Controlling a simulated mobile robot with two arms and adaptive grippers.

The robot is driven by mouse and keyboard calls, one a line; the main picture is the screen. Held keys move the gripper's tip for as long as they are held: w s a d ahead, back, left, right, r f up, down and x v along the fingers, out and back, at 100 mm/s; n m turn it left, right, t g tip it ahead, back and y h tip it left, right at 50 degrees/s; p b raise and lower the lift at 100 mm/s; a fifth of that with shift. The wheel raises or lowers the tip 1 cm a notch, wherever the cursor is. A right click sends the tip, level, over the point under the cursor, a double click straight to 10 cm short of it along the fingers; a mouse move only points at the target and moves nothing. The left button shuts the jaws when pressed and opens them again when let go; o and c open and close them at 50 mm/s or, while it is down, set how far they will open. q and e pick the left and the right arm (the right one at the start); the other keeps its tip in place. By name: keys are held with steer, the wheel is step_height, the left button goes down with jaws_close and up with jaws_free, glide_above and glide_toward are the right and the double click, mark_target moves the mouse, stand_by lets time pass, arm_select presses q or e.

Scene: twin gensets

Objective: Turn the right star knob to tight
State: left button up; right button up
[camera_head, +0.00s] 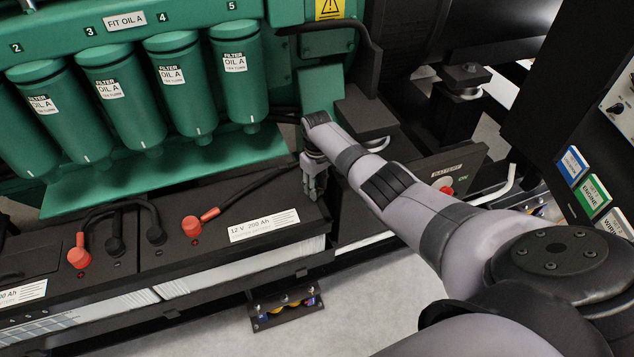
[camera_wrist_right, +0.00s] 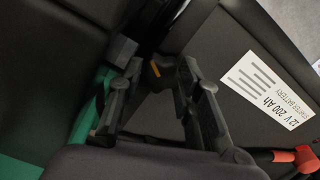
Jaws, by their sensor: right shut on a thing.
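My right gripper (camera_head: 315,188) points down at the right end of the battery, below the green filter housing. It also shows in the right wrist view (camera_wrist_right: 160,78), with its two dark fingers on either side of a black part. I take this part for the right star knob (camera_wrist_right: 160,72); it carries a small orange mark and is mostly in shadow. Its full shape and how far it is turned cannot be read. In the head view the knob is hidden behind the gripper. My left gripper is not in view.
A black battery (camera_head: 215,250) with a white label and red terminal caps lies left of the gripper. Green oil filters (camera_head: 240,85) hang above it. A battery switch panel (camera_head: 455,170) with a red knob stands to the right.

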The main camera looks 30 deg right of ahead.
mark_target(317, 188)
steer(key=m+p, duration=0.1)
steer(key=m, duration=0.4)
steer(key=shift+r+m, duration=0.1)
steer(key=shift+m, duration=0.2)
steer(key=m+p, duration=0.1)
steer(key=m, duration=0.4)
steer(key=shift+m, duration=0.4)
steer(key=o, duration=1.1)
steer(key=shift+o, duration=0.2)
step_height(317, 188, up, 12)
stand_by(0.4)
